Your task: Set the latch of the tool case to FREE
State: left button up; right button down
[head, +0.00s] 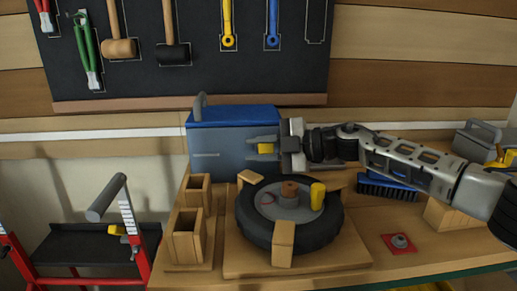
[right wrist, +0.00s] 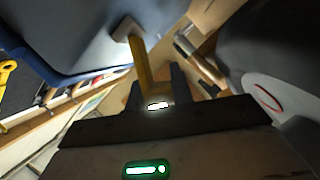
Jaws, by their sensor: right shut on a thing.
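The tool case (head: 212,147) is grey with a blue lid and stands at the back of the bench. Its yellow latch (head: 266,148) is on the front face. In the right wrist view the latch (right wrist: 142,65) is a yellow bar running from a pale mount on the case to between my fingers. My right gripper (head: 258,147) reaches in from the right and is shut on the latch. The latch's markings are not readable, so I cannot tell its setting. My left gripper is not in view.
A black wheel (head: 248,230) with a yellow cylinder (head: 318,196) on it lies in front of the case. Wooden boxes (head: 187,245) stand to its left. A blue brush (head: 386,188) and a red button plate (head: 399,243) are at right. Tools hang on the dark board (head: 197,78).

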jog(key=c, duration=1.2)
grip_release()
jog(key=shift+d, duration=0.1)
jog(key=b+v, duration=0.1)
jog(key=v, duration=1.4)
jog(key=shift+s+d, duration=0.25)
jog(key=shift+d, duration=0.1)
jog(key=shift+r, duration=0.1)
